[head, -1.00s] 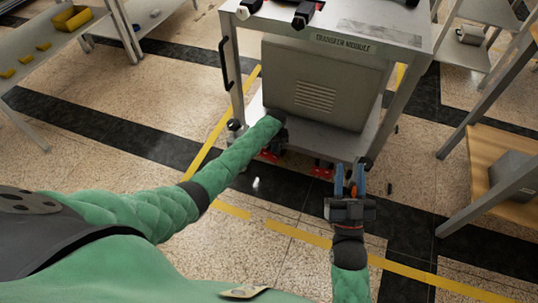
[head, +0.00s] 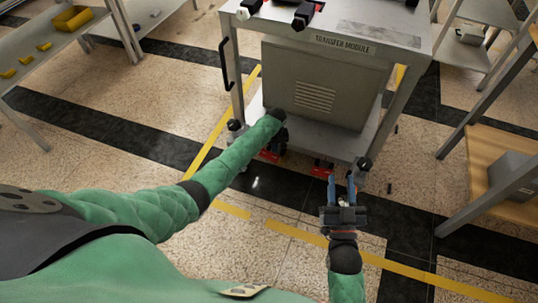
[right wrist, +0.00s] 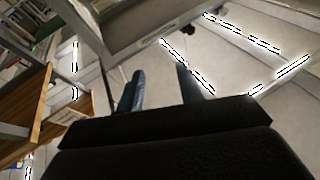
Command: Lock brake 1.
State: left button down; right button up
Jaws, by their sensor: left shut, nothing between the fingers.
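The cart labelled TRANSFER MODULE (head: 345,45) stands ahead of me. Low at its near edge are two red brake pedals, one at the left (head: 270,156) and one nearer the middle (head: 322,168). I cannot read a number on either. My left gripper (head: 279,140) is shut and points down beside the left red pedal; its fingertips are mostly hidden and I cannot tell whether they touch it. My right gripper (head: 351,183) is open and empty in front of the cart's near right corner. Its two blue fingers stand apart in the right wrist view (right wrist: 160,88).
A shelf with a yellow bin (head: 72,18) stands at the upper left. A wooden-topped shelf (head: 490,160) with a grey box stands at the right. The speckled floor with dark bands and yellow lines is mostly open in front of the cart.

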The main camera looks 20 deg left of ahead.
pick_arm(q)
jog(key=shift+r, duration=0.15)
jog(key=shift+r+p, duration=0.15)
jog(key=shift+p, duration=0.2)
jog(key=shift+r, duration=0.2)
jog(key=shift+r+p, duration=0.1)
jog(key=shift+p, duration=0.25)
jog(key=shift+r, duration=0.2)
jog(key=shift+r+p, duration=0.15)
jog(key=shift+p, duration=0.2)
jog(key=shift+r+p, duration=0.25)
jog(key=shift+p, duration=0.1)
pick_arm(e)
jog(key=s+f+g, duration=0.3)
jog(key=f, duration=0.7)
jog(key=s+f+g+h, duration=0.1)
jog(key=s+f+g, duration=0.3)
jog(key=f, duration=0.6)
jog(key=s+f+g+h, duration=0.1)
jog(key=s+f+g, duration=0.2)
jog(key=f, duration=0.7)
jog(key=shift+s+d+f+g, duration=0.2)
jog(key=shift+d+f+g, duration=0.1)
jog(key=shift+g, duration=0.3)
